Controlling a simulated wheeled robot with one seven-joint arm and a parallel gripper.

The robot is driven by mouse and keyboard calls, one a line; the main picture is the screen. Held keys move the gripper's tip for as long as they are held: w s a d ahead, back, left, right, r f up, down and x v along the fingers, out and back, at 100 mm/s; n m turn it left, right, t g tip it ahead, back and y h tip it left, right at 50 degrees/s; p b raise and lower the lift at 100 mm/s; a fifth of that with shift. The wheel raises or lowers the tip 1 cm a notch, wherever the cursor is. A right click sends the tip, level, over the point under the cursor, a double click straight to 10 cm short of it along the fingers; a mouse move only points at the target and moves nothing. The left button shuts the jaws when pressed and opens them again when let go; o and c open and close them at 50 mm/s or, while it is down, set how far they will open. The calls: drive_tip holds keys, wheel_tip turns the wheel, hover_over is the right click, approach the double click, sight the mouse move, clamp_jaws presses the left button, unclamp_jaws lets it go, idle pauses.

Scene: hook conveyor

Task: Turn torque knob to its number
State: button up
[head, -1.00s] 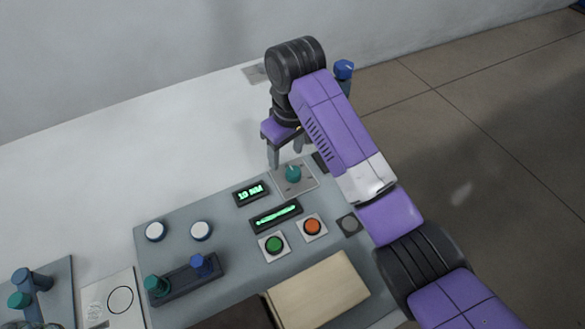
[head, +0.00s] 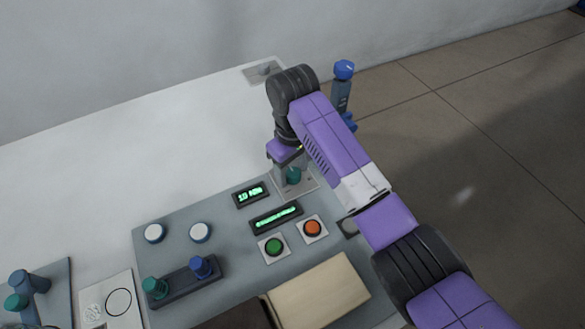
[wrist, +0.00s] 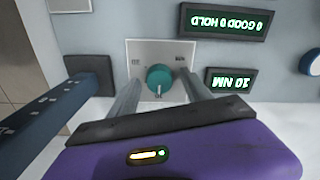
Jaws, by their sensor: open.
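The torque knob (head: 293,175) is a teal round knob on a square grey plate at the panel's far right. In the wrist view the knob (wrist: 160,75) has a small pale pointer on its edge towards the bottom of the picture, and the plate's small labels are too fine to read. My gripper (head: 286,170) is open above the plate. In the wrist view its two fingers (wrist: 159,82) stand left and right of the knob; I cannot tell whether they touch it. A small display (wrist: 231,81) beside the plate reads 10 NM, upside down there.
A longer display (wrist: 223,21) reads 0 GOOD 0 HOLD. Green (head: 274,246) and orange (head: 312,228) buttons sit in front of the knob. A blue-topped tool (head: 343,85) stands behind my arm. White round buttons (head: 200,232) are at left.

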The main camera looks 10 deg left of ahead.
clamp_jaws()
